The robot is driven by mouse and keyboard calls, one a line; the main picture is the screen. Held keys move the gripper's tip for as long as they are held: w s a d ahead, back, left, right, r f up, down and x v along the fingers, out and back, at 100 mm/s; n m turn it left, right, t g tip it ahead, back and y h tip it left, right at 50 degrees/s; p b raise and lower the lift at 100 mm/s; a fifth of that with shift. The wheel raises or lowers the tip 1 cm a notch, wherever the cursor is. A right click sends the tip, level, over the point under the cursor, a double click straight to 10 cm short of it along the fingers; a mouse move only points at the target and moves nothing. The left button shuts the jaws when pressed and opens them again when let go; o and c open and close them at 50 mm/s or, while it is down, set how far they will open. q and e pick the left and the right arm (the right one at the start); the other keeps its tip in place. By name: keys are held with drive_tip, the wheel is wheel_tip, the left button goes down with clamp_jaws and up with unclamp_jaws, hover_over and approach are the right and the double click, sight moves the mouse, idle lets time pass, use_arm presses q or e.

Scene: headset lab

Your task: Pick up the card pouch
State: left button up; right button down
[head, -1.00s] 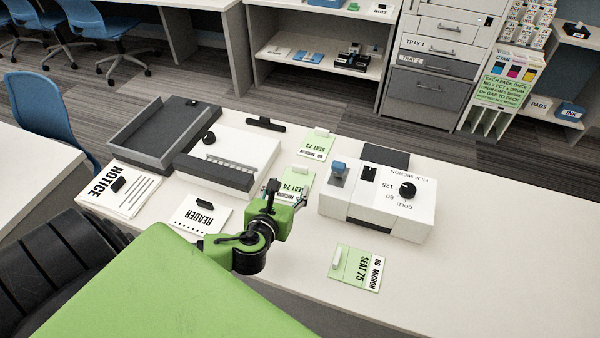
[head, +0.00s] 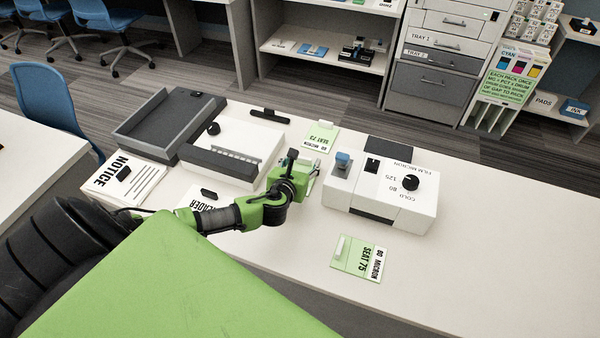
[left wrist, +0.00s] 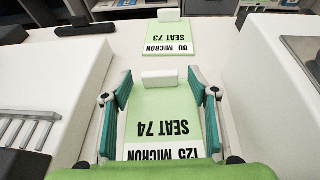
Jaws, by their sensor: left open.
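SEAT 73, 80 MICRON (head: 320,137) lies farther back. SEAT 75, 80 MICRON (head: 358,260) lies at the front. My right gripper is not in view.
A white laminator (head: 400,207) with a dial stands close right of my left gripper. A white device with a dark slotted front (head: 237,148) stands close left. The right bench is clear.

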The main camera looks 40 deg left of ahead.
use_arm(q)
drive_tip(key=shift+w+f, duration=0.15)
drive_tip(key=shift+w, duration=0.2)
drive_tip(key=shift+a, duration=0.1)
drive_tip(key=c, duration=1)
